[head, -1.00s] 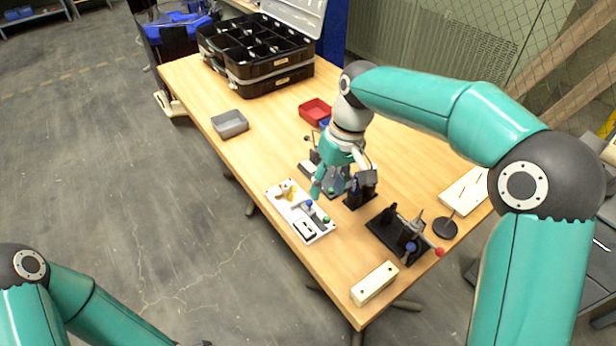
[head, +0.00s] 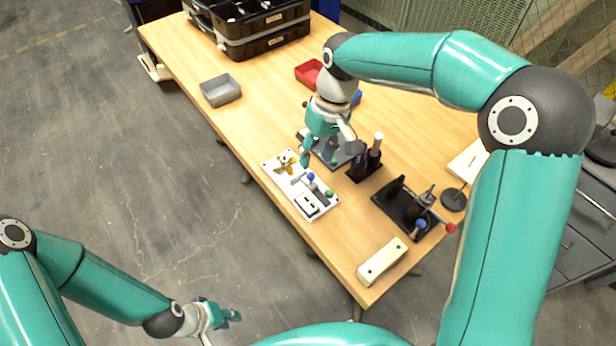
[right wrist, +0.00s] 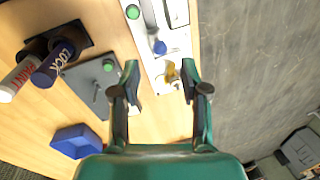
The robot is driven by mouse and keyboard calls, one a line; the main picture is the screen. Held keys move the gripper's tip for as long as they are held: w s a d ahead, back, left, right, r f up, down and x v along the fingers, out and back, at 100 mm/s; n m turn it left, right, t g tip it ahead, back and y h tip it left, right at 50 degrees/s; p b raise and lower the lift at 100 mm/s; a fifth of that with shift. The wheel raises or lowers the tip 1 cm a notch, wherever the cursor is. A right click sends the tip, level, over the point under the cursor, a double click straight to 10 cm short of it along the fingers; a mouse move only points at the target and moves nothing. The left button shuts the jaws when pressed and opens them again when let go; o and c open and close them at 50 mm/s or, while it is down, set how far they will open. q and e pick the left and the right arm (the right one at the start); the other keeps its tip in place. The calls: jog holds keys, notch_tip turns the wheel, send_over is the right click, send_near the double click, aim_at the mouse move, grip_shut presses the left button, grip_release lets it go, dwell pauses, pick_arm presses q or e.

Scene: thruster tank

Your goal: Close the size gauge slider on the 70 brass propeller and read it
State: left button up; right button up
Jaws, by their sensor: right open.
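The size gauge is a white plate (head: 281,180) near the table's left edge. The brass propeller (head: 287,165) sits at its far end; it also shows in the right wrist view (right wrist: 172,73). The slider's blue knob (head: 311,177) stands nearer the plate's middle, apart from the propeller. It also shows in the right wrist view (right wrist: 159,47). A small dark display (head: 308,204) is at the near end; its reading is too small to tell. My right gripper (right wrist: 160,75) is open and empty above the propeller. My left gripper (head: 226,314) is off the table at lower left, its jaws unclear.
A dark plate with a green button (right wrist: 108,66) and a holder with a blue and a white bottle (right wrist: 58,60) stand beside the gauge. Grey (head: 221,91) and red (head: 308,73) bins lie behind.

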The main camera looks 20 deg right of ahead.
aim_at(312, 174)
jog(key=f, duration=0.3)
jog(key=a+f, duration=0.1)
jog(key=f, duration=0.3)
jog(key=shift+s+a+f, duration=0.15)
jog(key=shift+a, duration=0.05)
jog(key=shift+c, duration=0.3)
